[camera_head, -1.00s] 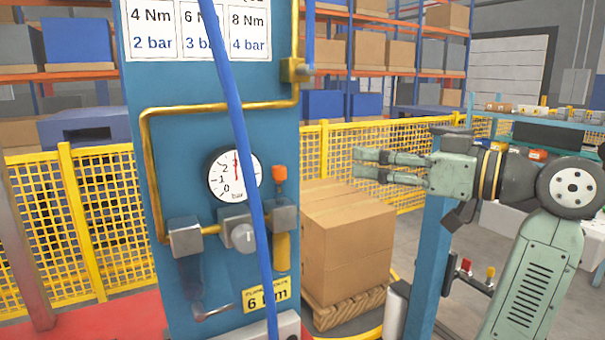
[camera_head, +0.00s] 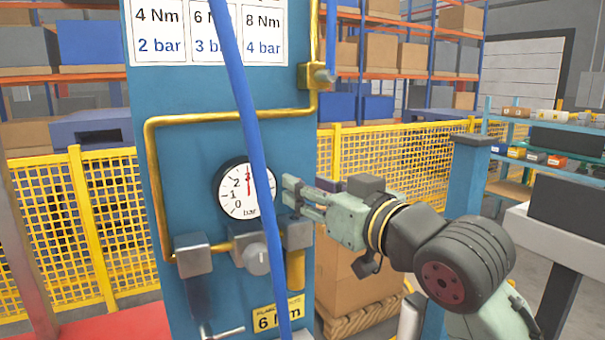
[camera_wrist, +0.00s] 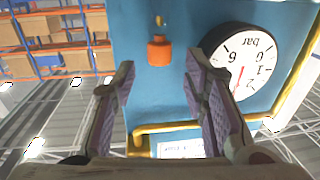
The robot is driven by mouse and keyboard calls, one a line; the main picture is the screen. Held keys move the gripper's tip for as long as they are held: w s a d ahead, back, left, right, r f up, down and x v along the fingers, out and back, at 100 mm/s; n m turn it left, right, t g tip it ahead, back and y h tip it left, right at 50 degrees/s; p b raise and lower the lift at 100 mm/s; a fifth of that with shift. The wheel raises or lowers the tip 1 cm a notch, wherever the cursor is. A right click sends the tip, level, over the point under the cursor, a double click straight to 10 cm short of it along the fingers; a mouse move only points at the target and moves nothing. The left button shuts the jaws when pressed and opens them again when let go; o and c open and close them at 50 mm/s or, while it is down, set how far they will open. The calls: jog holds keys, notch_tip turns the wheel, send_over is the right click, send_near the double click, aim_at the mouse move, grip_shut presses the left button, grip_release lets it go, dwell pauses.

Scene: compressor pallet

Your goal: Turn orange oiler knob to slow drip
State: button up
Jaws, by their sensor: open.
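The orange oiler knob (camera_wrist: 160,50) shows in the wrist view against the blue panel, ahead of my gripper and between the lines of its two fingers. In the head view the knob is hidden behind my gripper (camera_head: 290,191). Below it in that view are the oiler's grey block (camera_head: 297,234) and yellow bowl (camera_head: 295,270). My gripper also fills the lower wrist view (camera_wrist: 160,95). Its fingers are apart with nothing between them, and they do not appear to touch the knob.
A round pressure gauge (camera_head: 240,188) sits close to the left of my fingertips. A blue hose (camera_head: 243,110) hangs in front of the panel. A brass pipe (camera_head: 230,115) runs above. A grey regulator knob (camera_head: 257,260) is below left. Cardboard boxes (camera_head: 345,285) stand behind my arm.

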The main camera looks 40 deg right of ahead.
jog(key=shift+w+d, duration=0.2)
jog(key=shift+w, duration=1.1)
jog(key=shift+c, duration=0.4)
grip_shut()
